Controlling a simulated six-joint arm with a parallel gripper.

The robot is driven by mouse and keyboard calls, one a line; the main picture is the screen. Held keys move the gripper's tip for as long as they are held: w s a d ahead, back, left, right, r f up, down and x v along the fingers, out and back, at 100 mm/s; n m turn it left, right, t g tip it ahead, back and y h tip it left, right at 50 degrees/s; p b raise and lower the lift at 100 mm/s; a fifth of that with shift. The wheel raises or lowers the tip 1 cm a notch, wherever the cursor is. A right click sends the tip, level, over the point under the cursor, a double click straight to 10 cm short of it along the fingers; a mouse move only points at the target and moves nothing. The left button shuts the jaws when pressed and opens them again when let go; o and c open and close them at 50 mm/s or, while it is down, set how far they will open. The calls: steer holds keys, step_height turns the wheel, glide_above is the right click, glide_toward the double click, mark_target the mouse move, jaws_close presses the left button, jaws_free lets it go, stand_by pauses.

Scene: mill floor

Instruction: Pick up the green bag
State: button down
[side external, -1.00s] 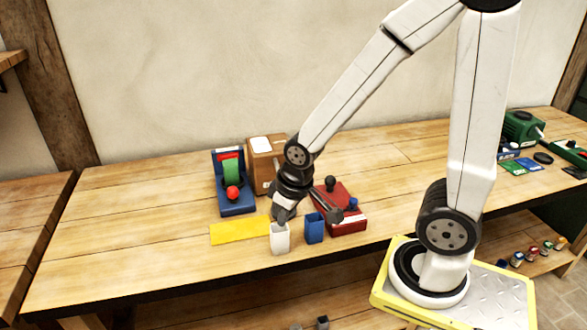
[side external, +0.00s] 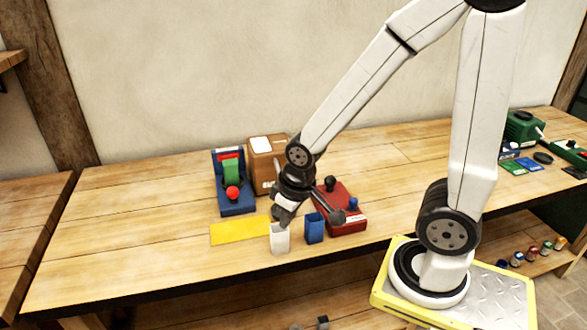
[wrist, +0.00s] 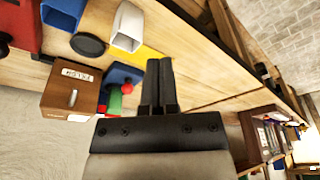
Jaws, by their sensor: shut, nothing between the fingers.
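My gripper (side external: 280,216) is just above and behind the white open container (side external: 279,239) in the side view. In the wrist view my gripper's two dark fingers (wrist: 159,80) lie together, shut and empty. A green upright piece (side external: 231,171) sits on a blue stand (side external: 238,209), with a red ball in front of it; it also shows in the wrist view (wrist: 115,101). A flat green packet (side external: 513,167) lies far right on the bench. I cannot tell which of these is the green bag.
A blue open container (side external: 314,228) stands beside the white one. A red box with knobs (side external: 347,224) is right of my gripper, a cardboard box (side external: 262,175) behind it. A yellow sheet (side external: 240,230) lies left. The bench's left part is clear. A green machine (side external: 524,127) stands far right.

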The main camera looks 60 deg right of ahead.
jaws_free()
stand_by(0.3)
steer(key=m+g, duration=0.2)
steer(key=m, duration=0.6)
glide_above(230, 162)
steer(key=a, duration=0.2)
steer(key=shift+s+d+f, duration=0.2)
steer(key=shift+s+f, duration=0.2)
steer(key=shift+f, duration=0.05)
steer(key=shift+w+d+f+g, duration=0.15)
steer(key=shift+w+d, duration=0.05)
steer(key=shift+d, duration=0.2)
steer(key=shift+w+d+f+g, duration=0.1)
steer(key=shift+w+d+g, duration=0.05)
steer(key=shift+d, duration=0.25)
steer(key=shift+f, duration=0.1)
steer(key=shift+f, duration=1.2)
